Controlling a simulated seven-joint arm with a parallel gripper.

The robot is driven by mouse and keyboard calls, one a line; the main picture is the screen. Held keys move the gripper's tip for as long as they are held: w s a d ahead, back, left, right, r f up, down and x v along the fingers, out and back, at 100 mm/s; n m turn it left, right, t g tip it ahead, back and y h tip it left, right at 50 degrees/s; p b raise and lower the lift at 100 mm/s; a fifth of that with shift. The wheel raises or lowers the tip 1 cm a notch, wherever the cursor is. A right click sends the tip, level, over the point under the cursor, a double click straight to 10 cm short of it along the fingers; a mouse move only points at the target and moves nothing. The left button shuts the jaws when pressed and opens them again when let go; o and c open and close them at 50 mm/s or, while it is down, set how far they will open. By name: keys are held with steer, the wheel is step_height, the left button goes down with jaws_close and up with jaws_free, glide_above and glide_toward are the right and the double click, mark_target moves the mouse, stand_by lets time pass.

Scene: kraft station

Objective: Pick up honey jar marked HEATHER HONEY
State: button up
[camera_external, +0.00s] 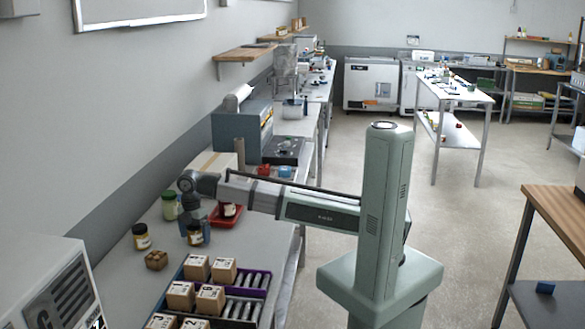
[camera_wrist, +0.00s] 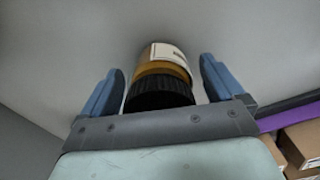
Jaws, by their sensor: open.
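A honey jar with amber body, white label and black ribbed lid (camera_wrist: 160,92) shows in the wrist view between the two blue fingers of my gripper (camera_wrist: 161,68). There is a visible gap on each side of it. The label text is too small to read. In the external view my gripper (camera_external: 188,212) points down over the bench, at an amber jar (camera_external: 195,237) directly below it. A second amber jar (camera_external: 141,241) with a dark lid and pale label stands to the left. I cannot read which jar says HEATHER HONEY.
A green jar (camera_external: 169,208) stands close behind my gripper, and a red tray (camera_external: 236,216) holding a jar lies to the right. Bare bench (camera_external: 125,285) lies at front left.

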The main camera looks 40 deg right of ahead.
steer(key=shift+f, duration=0.25)
steer(key=shift+c, duration=0.4)
steer(key=c, duration=1.3)
steer(key=shift+r, duration=0.15)
